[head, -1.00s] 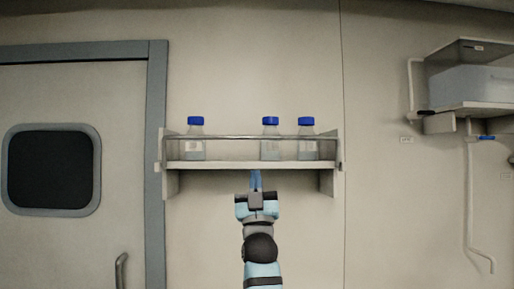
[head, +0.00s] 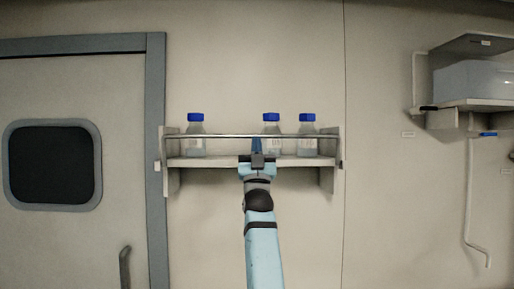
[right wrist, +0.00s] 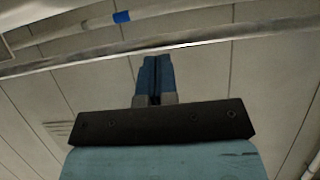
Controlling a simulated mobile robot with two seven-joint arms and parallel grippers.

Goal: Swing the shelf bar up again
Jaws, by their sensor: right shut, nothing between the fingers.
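The shelf bar (head: 220,136) is a thin metal rod running level across the front of the wall shelf (head: 212,163), at about mid-height of the bottles behind it. It also crosses the right wrist view (right wrist: 90,60) just beyond my fingertips. My right gripper (head: 256,140) points up in front of the shelf, its blue fingertips about level with the bar. In the right wrist view its fingers (right wrist: 154,60) are shut together with nothing between them. I cannot tell whether they touch the bar. My left gripper is not in view.
Three blue-capped bottles stand on the shelf: one at left (head: 195,138), one behind my gripper (head: 272,128), one at right (head: 307,138). A grey-framed door (head: 115,150) is left. Another shelf with a bin (head: 475,82) hangs right. The wall below is clear.

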